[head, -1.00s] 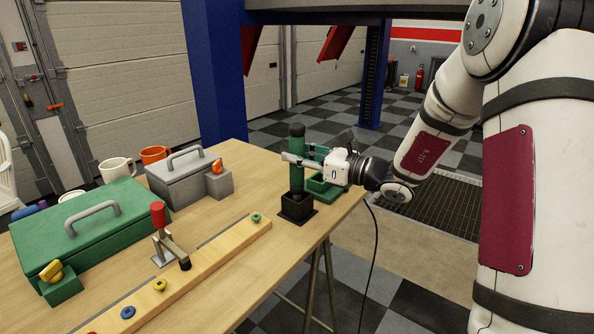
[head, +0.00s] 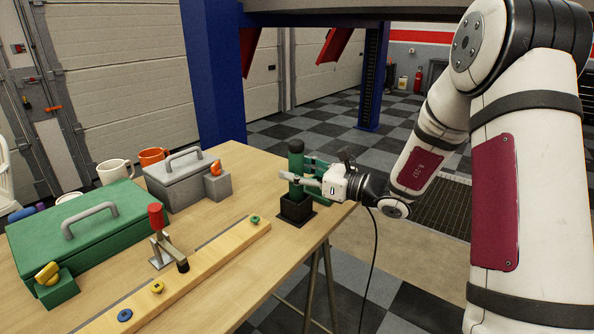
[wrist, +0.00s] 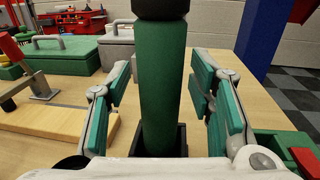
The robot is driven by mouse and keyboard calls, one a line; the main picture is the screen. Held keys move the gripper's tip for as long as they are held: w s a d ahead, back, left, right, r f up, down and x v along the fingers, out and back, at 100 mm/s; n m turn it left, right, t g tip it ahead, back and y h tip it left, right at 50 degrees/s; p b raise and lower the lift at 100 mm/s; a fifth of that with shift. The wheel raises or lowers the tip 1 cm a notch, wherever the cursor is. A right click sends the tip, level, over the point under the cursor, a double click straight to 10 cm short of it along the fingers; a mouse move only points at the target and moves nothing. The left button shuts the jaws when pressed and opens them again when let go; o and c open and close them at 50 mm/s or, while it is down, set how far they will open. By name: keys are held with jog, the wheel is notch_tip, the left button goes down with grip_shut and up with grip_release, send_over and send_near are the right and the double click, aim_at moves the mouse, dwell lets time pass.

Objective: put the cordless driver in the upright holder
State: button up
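The cordless driver (head: 296,161) is a green cylinder with a black cap. It stands upright with its lower end in the black square holder (head: 297,209) near the table's right edge. In the wrist view the driver (wrist: 162,85) fills the middle and the holder (wrist: 183,138) shows behind its lower end. My gripper (head: 298,172) is around the driver. In the wrist view my gripper (wrist: 158,92) is open, with a finger on each side and a gap between each finger and the driver. The driver's bottom is hidden inside the holder.
A wooden strip with colored knobs (head: 190,271) and a red-handled clamp (head: 156,217) lie to the left. A green toolbox (head: 85,230) and a grey box (head: 175,183) stand further left. A green bin (wrist: 280,145) with something red is close on the right.

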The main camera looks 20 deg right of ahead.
jog(key=shift+r, duration=0.25)
jog(key=v, duration=1.2)
jog(key=s+a+r+n+g, duration=0.2)
jog(key=s+a+n+g, duration=0.45)
jog(key=s+a, duration=0.2)
jog(key=s+a+r+n+g, duration=0.2)
jog(key=s+a+n+g, duration=0.3)
jog(key=s+a+n, duration=0.35)
jog(key=s+d+f+n+g+h, duration=0.1)
jog(key=s+n+g+h, duration=0.1)
jog(key=s+n+h, duration=0.6)
jog(key=s+d+n+t+h, duration=0.3)
jog(key=s+d+n+h, duration=0.1)
jog(key=s+d, duration=0.3)
jog(key=shift+s+d, duration=0.25)
jog(key=shift+d, duration=0.3)
jog(key=shift+p, duration=0.3)
